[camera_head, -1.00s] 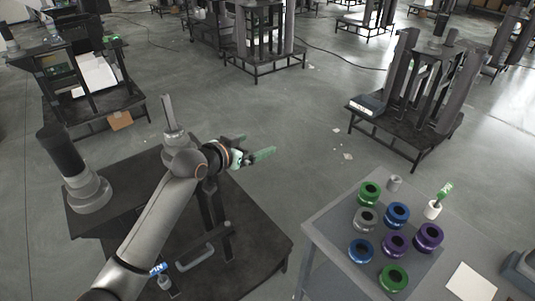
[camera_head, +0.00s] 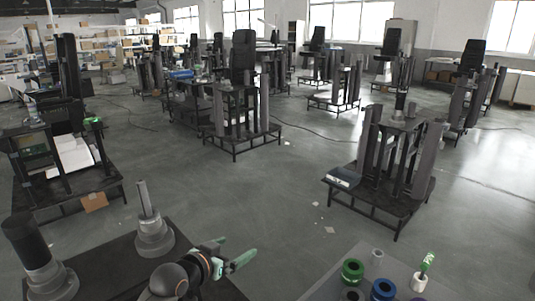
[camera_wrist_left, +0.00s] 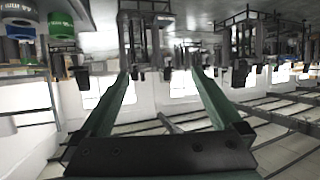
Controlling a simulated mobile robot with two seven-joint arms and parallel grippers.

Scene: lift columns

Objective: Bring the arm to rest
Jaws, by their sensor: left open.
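My left gripper (camera_head: 236,252) is at the bottom middle of the head view, with green fingers pointing right. It is open and empty. In the left wrist view its two green fingers (camera_wrist_left: 162,78) stand wide apart with nothing between them. The gripper is in front of a dark stand with a grey post on a round base (camera_head: 153,233), and left of the grey table with rings. Most of my left arm is cut off below the frame. My right gripper is not in view.
A grey table (camera_head: 338,280) at bottom right holds a green ring (camera_head: 352,271), a blue ring (camera_head: 383,289) and a white holder (camera_head: 420,282) with a green-handled item. A black column stand (camera_head: 383,200) is behind it. Open floor (camera_head: 255,195) lies between the stands.

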